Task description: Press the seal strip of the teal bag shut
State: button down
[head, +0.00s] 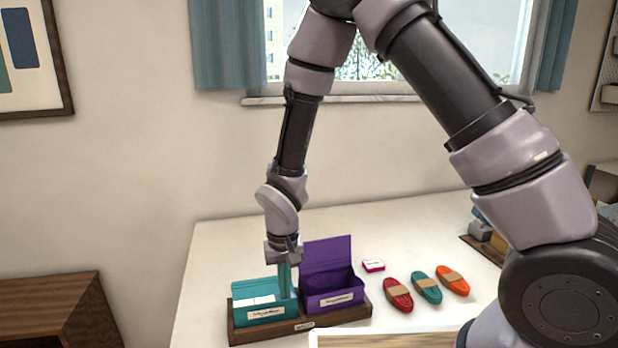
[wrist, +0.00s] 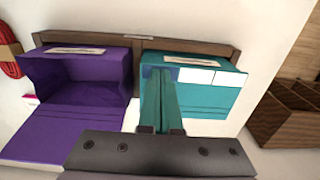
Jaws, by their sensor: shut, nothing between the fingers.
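The teal bag (head: 265,313) stands in the left place of a dark wooden holder (head: 240,334), with a pale label on its front. My gripper (head: 286,294) points down at the bag's right end.
An open purple bag (head: 333,290) stands close to the right of the teal one in the same holder. Red (head: 398,294), teal (head: 426,287) and orange (head: 453,280) cord bundles and a small pink-edged box (head: 373,265) lie further right. The table behind is clear.

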aim_at(265, 299)
jog(key=shift+s+d+f, duration=0.15)
jog(key=shift+d, duration=0.1)
jog(key=shift+r, duration=0.4)
jog(key=shift+a, duration=0.2)
jog(key=shift+s+a+r, duration=0.1)
jog(key=shift+s+a, duration=0.15)
jog(key=shift+a, duration=0.9)
jog(key=shift+s+a+r, duration=0.1)
jog(key=shift+s+a, duration=0.1)
jog(key=shift+a, duration=0.95)
jog(key=shift+f, duration=0.35)
jog(key=shift+r, duration=0.1)
